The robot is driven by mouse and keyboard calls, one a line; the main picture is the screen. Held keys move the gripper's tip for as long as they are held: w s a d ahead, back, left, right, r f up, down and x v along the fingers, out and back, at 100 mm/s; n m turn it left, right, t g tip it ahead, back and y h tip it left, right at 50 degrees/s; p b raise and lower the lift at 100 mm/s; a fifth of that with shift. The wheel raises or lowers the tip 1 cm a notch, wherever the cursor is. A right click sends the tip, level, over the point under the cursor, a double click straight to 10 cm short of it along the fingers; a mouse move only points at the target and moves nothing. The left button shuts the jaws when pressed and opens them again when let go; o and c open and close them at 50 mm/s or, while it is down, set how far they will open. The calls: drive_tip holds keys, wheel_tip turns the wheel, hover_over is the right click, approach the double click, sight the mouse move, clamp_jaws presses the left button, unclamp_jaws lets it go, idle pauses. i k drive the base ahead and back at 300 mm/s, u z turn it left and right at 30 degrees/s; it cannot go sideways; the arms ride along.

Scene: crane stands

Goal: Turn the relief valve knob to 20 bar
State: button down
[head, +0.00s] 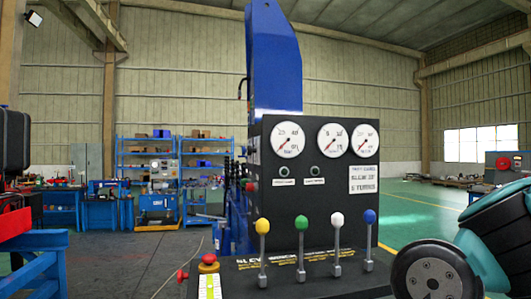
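A black test panel (311,205) stands in front of me with three white round gauges, left (288,139), middle (333,141) and right (364,141). Their red needles point to the lower left. A red knob (208,260) sits at the front left of the console above a yellow-green marked strip (210,287). A second red knob (182,275) sticks out to its left. I cannot tell which is the relief valve knob, and no bar setting is readable. My teal and black arm is at the lower right; no gripper fingers show.
Several levers with yellow (263,227), green (301,222), white (337,219) and blue (370,216) balls stand upright along the console. A blue column (275,60) rises behind the panel. A blue bench (35,262) is at left. Floor beyond is open.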

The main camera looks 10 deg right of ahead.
sight(250, 150)
drive_tip(key=i, duration=0.35)
drive_tip(key=z, duration=0.05)
drive_tip(key=k, duration=0.5)
drive_tip(key=u, duration=1.1)
drive_tip(key=i, duration=0.55)
drive_tip(key=u, duration=0.7)
drive_tip(key=i, duration=0.85)
drive_tip(key=z, duration=0.15)
